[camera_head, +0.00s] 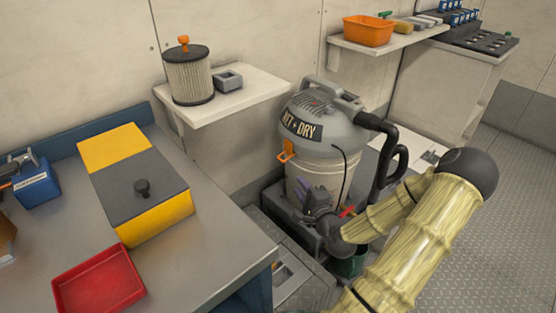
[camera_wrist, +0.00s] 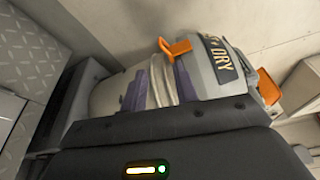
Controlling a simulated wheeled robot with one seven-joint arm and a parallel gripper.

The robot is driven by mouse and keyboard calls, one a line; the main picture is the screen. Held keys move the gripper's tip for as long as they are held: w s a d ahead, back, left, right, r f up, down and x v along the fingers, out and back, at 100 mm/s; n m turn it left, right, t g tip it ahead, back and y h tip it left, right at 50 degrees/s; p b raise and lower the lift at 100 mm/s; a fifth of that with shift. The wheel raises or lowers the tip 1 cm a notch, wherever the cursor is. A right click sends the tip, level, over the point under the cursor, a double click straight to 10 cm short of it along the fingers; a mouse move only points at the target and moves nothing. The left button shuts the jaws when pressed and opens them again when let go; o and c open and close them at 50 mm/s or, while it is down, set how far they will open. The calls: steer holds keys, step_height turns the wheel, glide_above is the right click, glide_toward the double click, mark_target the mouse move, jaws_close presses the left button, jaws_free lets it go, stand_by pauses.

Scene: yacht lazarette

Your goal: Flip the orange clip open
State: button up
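The orange clip (camera_head: 287,152) sits on the left side of the grey wet/dry vacuum (camera_head: 318,125), at the seam between the grey lid and the pale drum. In the wrist view the clip (camera_wrist: 176,46) sticks out from the vacuum's upper edge, beyond my fingertips. My gripper (camera_head: 318,198) is low in front of the drum, below and to the right of the clip, and apart from it. In the wrist view its two purple fingers (camera_wrist: 160,87) stand apart with only the drum visible behind the gap. Nothing is held.
A black hose (camera_head: 385,140) curves down the vacuum's right side, near my arm. A workbench (camera_head: 215,235) stands at the left, and a wall shelf (camera_head: 235,105) is behind. Floor is open at right.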

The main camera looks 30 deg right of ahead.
mark_target(279, 158)
steer(key=shift+w, duration=0.1)
steer(key=w+d+b, duration=0.1)
steer(key=w, duration=0.4)
steer(key=w+d+b, duration=0.1)
steer(key=w, duration=0.5)
steer(key=w+d+f+b, duration=0.1)
steer(key=w+b, duration=0.1)
steer(key=w, duration=0.4)
steer(key=shift+c, duration=0.4)
